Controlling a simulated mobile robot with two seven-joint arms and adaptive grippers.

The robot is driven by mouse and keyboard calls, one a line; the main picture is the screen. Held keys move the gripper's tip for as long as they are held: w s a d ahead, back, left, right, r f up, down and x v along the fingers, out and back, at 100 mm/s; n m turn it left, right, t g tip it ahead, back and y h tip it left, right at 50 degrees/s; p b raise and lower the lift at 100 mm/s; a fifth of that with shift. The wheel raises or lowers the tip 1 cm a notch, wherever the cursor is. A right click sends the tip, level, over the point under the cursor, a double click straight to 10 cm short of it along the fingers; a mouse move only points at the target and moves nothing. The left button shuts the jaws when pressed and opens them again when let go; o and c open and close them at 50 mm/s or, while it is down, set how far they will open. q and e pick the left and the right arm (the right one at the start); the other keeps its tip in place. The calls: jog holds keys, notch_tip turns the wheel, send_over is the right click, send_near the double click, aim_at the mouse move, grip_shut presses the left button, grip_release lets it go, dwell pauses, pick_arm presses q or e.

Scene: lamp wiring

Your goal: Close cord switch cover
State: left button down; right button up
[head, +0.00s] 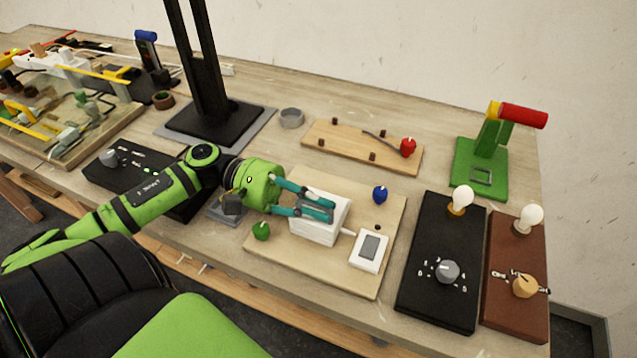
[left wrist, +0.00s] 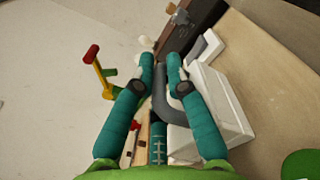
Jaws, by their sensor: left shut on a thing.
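A white box (head: 318,228) sits on a light wooden board, with a short white cord leading to a flat white plate with a grey panel (head: 370,247). My left gripper (head: 328,208) reaches over the top of the box from the left. In the left wrist view, its teal fingers (left wrist: 160,68) are on both sides of a curved grey handle (left wrist: 183,92), beside the white box (left wrist: 216,100). It is shut on this handle. The fingers partly hide the handle and box top, so I cannot tell how the cover sits. My right gripper is not in view.
A green knob (head: 261,231) and a blue knob (head: 380,194) stand on the wooden board (head: 285,255). A black bulb panel (head: 437,290) and brown bulb panel (head: 515,300) stand to the right. A black post base (head: 215,125) is behind my arm.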

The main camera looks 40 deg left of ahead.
pick_arm(q)
jog(key=shift+f, duration=0.15)
dwell(0.3)
jog(key=c, duration=1.3)
grip_release()
jog(key=shift+s, duration=0.1)
jog(key=shift+a, duration=0.1)
jog(key=v, duration=0.7)
jog(key=shift+a, duration=0.2)
